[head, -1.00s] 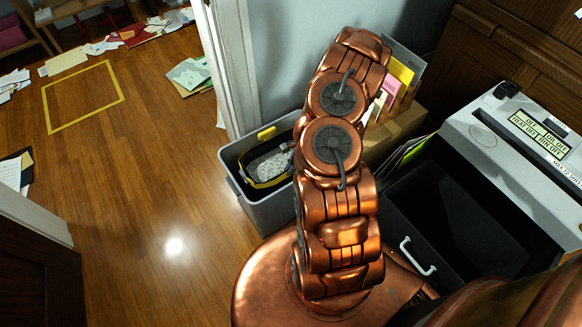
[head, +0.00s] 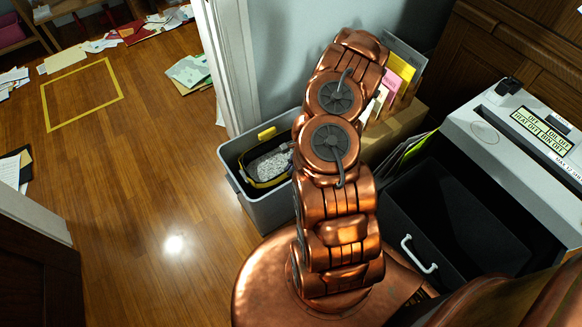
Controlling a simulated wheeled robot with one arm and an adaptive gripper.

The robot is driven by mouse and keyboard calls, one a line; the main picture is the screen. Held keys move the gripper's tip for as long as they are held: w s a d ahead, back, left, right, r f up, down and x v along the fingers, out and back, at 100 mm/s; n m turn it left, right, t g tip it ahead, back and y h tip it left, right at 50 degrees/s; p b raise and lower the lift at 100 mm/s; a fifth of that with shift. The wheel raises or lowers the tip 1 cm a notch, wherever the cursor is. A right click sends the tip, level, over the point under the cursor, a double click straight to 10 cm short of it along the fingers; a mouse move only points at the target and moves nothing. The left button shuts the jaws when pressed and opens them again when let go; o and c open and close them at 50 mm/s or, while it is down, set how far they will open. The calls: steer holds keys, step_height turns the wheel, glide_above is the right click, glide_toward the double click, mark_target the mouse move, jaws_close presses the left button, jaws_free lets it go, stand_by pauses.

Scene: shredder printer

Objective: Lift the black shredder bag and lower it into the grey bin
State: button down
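The grey bin (head: 232,160) stands on the floor by the wall and door frame, left of my arm. The black shredder bag (head: 252,172) is inside the bin, with a yellow band at its rim and pale shredded paper showing at its open top. My copper arm covers the right part of the bin and bag. My gripper is hidden behind the arm, so whether it touches the bag cannot be seen.
The shredder (head: 520,130) stands at the right with its dark drawer (head: 450,205) pulled out and empty. A cardboard box (head: 398,125) and upright folders (head: 402,65) are behind my arm. Papers (head: 190,72) lie near the door frame.

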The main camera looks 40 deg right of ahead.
steer(key=shift+f+b, duration=0.35)
steer(key=shift+f, duration=0.25)
steer(key=c, duration=1.2)
jaws_free()
steer(key=shift+c, duration=0.2)
steer(key=w+v, duration=0.1)
steer(key=v, duration=1.1)
steer(key=shift+s, duration=0.45)
